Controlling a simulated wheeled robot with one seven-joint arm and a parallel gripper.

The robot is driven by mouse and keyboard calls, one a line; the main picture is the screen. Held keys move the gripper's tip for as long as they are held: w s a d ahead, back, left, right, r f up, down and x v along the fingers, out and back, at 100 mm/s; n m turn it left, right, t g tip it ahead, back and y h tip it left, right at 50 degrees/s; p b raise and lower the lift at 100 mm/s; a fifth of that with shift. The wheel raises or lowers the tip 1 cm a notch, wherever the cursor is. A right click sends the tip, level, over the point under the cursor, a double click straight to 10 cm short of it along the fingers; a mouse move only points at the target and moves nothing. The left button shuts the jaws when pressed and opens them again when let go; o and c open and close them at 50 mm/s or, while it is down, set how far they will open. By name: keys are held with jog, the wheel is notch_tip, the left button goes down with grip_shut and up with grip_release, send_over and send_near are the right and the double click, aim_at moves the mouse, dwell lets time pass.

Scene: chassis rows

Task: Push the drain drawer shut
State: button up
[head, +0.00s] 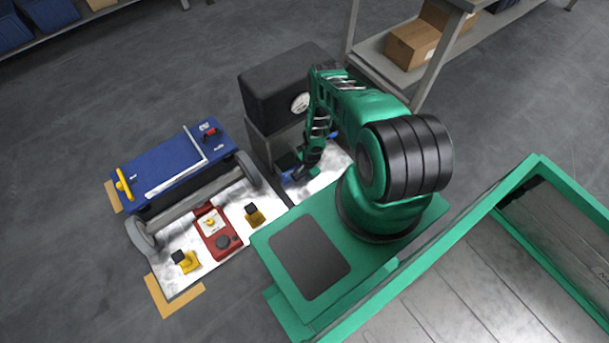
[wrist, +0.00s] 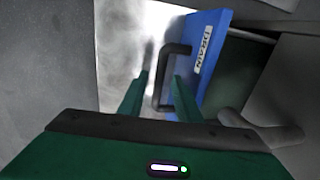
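The drain drawer (wrist: 205,65) has a blue front with a white DRAIN label and stands out from the grey housing, with a gap and a rail visible behind the front. Its black bar handle (wrist: 171,47) shows in the wrist view. My gripper (wrist: 160,82) is open, with its two green fingers apart and the handle in line with the space between their tips. I cannot tell whether a finger touches it. In the head view my gripper (head: 302,174) is low beside the blue drawer front (head: 288,162), which my arm partly hides.
A dark box-like unit (head: 285,82) on a grey base stands behind my gripper. A blue cart (head: 175,165) and a white panel with red and yellow fixtures (head: 216,232) lie to the left. A shelf with cardboard boxes (head: 412,45) is behind. Grey floor (head: 60,200) is clear at far left.

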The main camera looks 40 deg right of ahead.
jog(key=shift+r, duration=0.1)
notch_tip(320, 180, up, 10)
jog(key=s, duration=0.2)
jog(key=shift+r, duration=0.15)
jog(key=shift+c, duration=0.3)
